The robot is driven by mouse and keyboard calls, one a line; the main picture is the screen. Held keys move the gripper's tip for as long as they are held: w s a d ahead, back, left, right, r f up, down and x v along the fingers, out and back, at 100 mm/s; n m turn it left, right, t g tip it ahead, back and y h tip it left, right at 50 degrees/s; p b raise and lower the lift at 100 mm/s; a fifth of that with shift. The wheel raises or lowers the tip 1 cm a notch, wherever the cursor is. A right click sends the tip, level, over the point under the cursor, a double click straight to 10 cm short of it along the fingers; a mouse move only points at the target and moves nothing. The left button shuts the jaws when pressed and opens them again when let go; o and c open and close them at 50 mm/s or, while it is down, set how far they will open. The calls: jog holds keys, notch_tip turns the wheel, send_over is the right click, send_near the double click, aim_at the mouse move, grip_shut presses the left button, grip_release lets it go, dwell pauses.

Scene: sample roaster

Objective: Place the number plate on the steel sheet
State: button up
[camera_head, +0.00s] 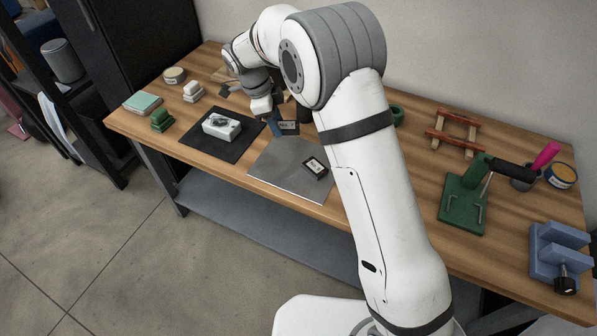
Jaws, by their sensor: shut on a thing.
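The number plate (289,128), small and dark with pale lettering, is held upright in my gripper (275,127). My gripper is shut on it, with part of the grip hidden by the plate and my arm. The plate appears just beyond the back edge of the steel sheet (280,178); its height above the bench is hard to tell. The steel sheet is a flat grey square at the bench's front edge. A small dark-framed item with a pale face (315,167) lies on its right part.
A black mat (205,147) with a white-grey block (222,126) lies left of the sheet. A green block (162,121) stands farther left. A green press (464,200) and a blue vise (558,256) stand right. My arm hides the bench's middle.

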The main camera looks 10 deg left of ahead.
jog(key=a+f, duration=0.2)
send_over(276, 158)
jog(key=a, duration=0.1)
notch_tip(276, 158, down, 4)
jog(key=shift+m, duration=0.4)
jog(key=shift+f, duration=2.25)
jog(key=shift+f+b, duration=0.15)
jog(key=shift+b, duration=0.15)
jog(key=o, duration=1.2)
jog(key=v, duration=1.2)
jog(key=shift+w+p, duration=0.15)
jog(key=shift+p, duration=0.15)
